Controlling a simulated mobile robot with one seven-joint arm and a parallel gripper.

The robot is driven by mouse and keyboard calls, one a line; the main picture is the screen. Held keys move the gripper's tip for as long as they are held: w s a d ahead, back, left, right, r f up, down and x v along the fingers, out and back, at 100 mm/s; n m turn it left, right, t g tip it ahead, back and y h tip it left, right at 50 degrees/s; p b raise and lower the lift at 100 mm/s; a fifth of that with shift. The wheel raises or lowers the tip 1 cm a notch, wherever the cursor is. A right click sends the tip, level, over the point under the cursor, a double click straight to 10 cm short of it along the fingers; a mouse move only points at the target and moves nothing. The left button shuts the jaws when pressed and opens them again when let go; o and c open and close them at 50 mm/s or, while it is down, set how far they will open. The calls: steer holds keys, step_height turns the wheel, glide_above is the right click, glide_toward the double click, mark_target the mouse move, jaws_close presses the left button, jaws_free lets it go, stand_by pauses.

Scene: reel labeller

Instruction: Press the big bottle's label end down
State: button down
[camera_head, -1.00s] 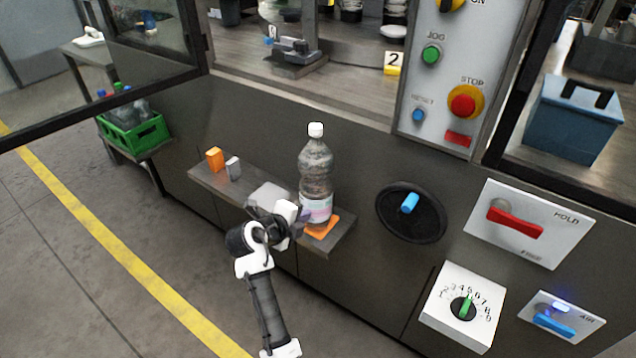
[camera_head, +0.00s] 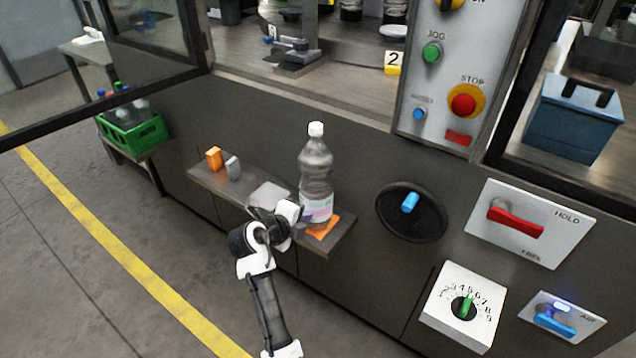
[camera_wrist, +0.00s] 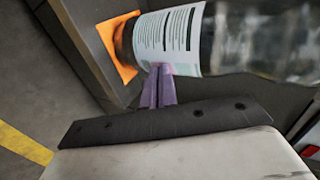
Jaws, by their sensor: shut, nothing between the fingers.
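The big bottle (camera_head: 316,166) is clear with a white cap. It stands upright on an orange pad (camera_head: 324,228) at the right end of a narrow shelf. Its pale label (camera_head: 317,208) wraps the lower part; in the wrist view the label (camera_wrist: 170,38) shows rows of dark print, with a pink patch near the fingertips. My gripper (camera_wrist: 160,72) is shut and empty, its purple fingertips at the label's lower edge in that view, touching it or very nearly so. In the head view my wrist is left of the bottle's base and hides part of the shelf.
A black dial with a blue handle (camera_head: 410,202) is on the panel right of the bottle. A green crate (camera_head: 136,138) stands far left.

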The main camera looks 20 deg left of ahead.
steer(key=shift+s+d, duration=0.1)
steer(key=shift+d, duration=0.25)
stand_by(0.3)
steer(key=s+a+b, duration=0.1)
steer(key=s+a, duration=0.1)
steer(key=s, duration=0.3)
steer(key=shift+s, duration=0.35)
stand_by(0.6)
stand_by(0.3)
